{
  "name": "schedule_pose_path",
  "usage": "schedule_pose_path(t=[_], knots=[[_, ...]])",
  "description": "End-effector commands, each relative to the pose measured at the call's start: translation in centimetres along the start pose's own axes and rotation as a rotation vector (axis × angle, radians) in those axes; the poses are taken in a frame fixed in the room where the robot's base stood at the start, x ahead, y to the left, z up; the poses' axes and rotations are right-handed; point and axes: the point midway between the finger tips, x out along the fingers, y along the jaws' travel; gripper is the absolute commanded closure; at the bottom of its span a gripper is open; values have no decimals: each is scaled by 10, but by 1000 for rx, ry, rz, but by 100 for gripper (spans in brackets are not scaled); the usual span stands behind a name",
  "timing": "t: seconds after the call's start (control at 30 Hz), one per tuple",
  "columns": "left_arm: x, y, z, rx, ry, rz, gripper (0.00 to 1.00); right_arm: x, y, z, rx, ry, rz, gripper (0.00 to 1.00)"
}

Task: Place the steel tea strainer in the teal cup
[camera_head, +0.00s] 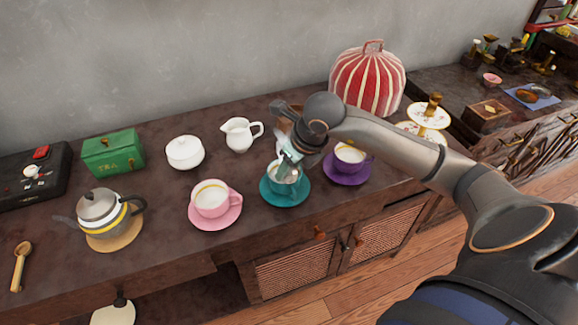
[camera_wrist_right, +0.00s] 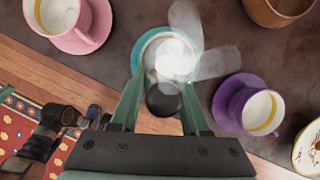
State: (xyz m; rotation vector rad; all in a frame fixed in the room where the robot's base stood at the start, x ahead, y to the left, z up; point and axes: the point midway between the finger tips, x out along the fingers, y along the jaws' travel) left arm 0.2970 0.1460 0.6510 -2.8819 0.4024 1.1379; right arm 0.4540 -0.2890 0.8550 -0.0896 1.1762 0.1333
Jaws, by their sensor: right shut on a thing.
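The teal cup (camera_head: 272,176) stands upright on its teal saucer (camera_head: 285,198) near the counter's front. My right gripper (camera_head: 289,153) is directly above the cup, pointing down. It is shut on the steel tea strainer (camera_head: 280,139), which shows as a pale, shiny shape at the fingers. In the right wrist view the strainer (camera_wrist_right: 176,58) looks bright and blurred, over the cup's mouth, with a dark round knob (camera_wrist_right: 163,99) between the fingers. The teal cup's rim (camera_wrist_right: 138,50) shows around it. I cannot tell whether the strainer touches the cup. My left gripper is not in view.
A pink cup (camera_head: 211,199) stands left of the teal cup, and a purple cup (camera_head: 350,158) close on its right. A white creamer (camera_head: 239,136) and sugar bowl (camera_head: 184,153) stand behind. A striped tea cosy (camera_head: 368,84) and grey teapot (camera_head: 100,211) are farther off.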

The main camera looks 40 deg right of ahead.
Motion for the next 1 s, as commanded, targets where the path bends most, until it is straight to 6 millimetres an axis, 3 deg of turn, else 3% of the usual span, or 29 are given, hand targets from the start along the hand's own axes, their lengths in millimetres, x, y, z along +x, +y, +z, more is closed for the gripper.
schedule_pose_path(t=[0.17, 0.2, 0.43, 0.77, 0.93, 1.0], knots=[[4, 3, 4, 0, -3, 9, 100, 6, 0, -2, 0, -1, 0, 100], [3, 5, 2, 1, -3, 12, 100, 5, 0, -2, 0, -1, 0, 51], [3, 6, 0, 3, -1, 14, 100, 4, 0, -2, 0, -1, 0, 25], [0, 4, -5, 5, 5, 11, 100, 1, 0, 0, 0, 0, 0, 24], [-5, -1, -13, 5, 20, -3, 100, -16, 0, 4, -1, -4, -1, 24], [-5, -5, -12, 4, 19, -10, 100, -32, -1, 4, -2, -6, -3, 24]])
